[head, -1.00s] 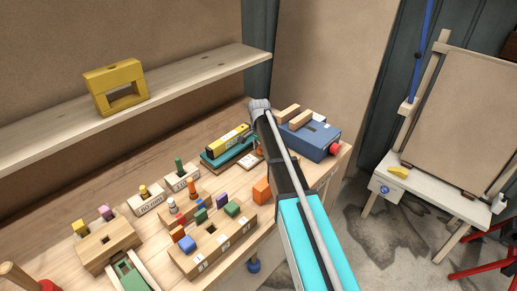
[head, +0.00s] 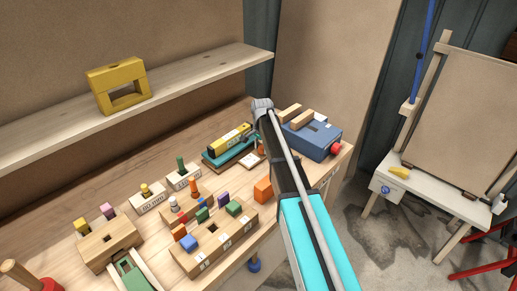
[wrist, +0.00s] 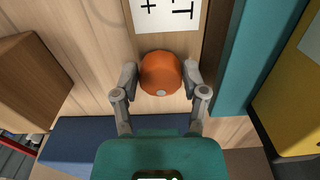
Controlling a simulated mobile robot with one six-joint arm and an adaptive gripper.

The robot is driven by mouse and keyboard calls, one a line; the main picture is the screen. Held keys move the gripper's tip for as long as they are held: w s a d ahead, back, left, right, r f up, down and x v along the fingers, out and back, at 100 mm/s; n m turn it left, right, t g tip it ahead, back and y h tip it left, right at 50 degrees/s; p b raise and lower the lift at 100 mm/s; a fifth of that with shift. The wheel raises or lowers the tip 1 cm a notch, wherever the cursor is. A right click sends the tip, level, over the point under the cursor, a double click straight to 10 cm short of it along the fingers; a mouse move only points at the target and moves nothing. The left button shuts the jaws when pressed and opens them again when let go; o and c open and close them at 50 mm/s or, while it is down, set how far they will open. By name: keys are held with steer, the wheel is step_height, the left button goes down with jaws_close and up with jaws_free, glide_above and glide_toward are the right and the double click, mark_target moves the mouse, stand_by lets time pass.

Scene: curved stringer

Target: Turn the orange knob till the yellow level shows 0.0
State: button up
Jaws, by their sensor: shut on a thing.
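The orange knob (wrist: 160,72) sits in the middle of the wrist view, upright on the wooden base. My gripper (wrist: 160,76) is shut on it, one grey finger on each side. In the head view only a small part of the knob (head: 261,147) shows beside my arm, and my fingertips are hidden. The yellow level (head: 229,136) lies on a teal plate (head: 228,156) left of my arm. The teal plate also shows at the right of the wrist view (wrist: 244,60), with part of the yellow level (wrist: 296,105) beyond it. The level's reading is not legible.
A white card (wrist: 170,12) with a plus and a minus mark lies by the knob. A blue box (head: 312,140) with wooden bars and a red knob stands right of my arm. An orange cube (head: 263,190) and several block and peg holders stand nearer on the bench.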

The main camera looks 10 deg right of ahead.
steer(key=shift+w+d, duration=0.2)
steer(key=shift+d, duration=0.2)
steer(key=o, duration=1.1)
steer(key=shift+o, duration=0.2)
steer(key=shift+s+a, duration=0.1)
